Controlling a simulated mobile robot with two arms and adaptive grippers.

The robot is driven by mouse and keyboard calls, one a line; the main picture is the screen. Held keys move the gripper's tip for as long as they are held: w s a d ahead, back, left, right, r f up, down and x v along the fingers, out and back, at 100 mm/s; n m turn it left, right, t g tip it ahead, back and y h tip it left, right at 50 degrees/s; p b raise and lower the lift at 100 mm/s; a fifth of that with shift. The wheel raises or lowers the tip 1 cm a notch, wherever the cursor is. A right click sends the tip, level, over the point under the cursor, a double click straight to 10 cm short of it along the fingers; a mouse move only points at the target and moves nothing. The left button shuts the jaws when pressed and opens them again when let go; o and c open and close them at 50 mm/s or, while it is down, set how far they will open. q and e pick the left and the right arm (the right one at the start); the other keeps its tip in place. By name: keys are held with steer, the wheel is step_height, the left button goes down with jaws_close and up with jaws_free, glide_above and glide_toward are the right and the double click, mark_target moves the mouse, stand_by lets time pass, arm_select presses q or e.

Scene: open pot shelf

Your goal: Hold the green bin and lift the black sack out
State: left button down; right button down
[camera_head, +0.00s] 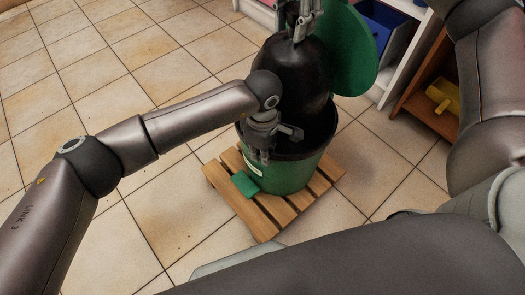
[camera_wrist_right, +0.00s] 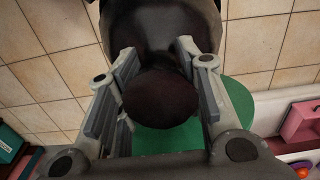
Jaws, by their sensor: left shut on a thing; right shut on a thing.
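The green bin (camera_head: 283,178) stands upright on a wooden slatted pallet (camera_head: 262,222), with a dark rim. The black sack (camera_head: 296,75) bulges high above the rim; its lower end is hidden inside the bin. The green round lid (camera_head: 352,48) stands open behind it. My left gripper (camera_head: 262,152) is shut on the bin's near-left rim. My right gripper (camera_head: 302,25) is at the top of the sack. In the right wrist view, my right gripper (camera_wrist_right: 156,50) is shut on the sack's neck, with the dark knotted top (camera_wrist_right: 160,97) between its fingers.
A green pedal (camera_head: 245,185) sticks out at the bin's front. A white shelf with a blue crate (camera_head: 382,35) and a wooden shelf with a yellow object (camera_head: 443,96) stand at the right. The tiled floor (camera_head: 110,60) at the left is clear.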

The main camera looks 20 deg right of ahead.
arm_select(q)
steer(key=shift+a, duration=0.1)
steer(key=c, duration=1.4)
jaws_free()
steer(key=shift+c, duration=0.2)
steer(key=shift+r, duration=0.1)
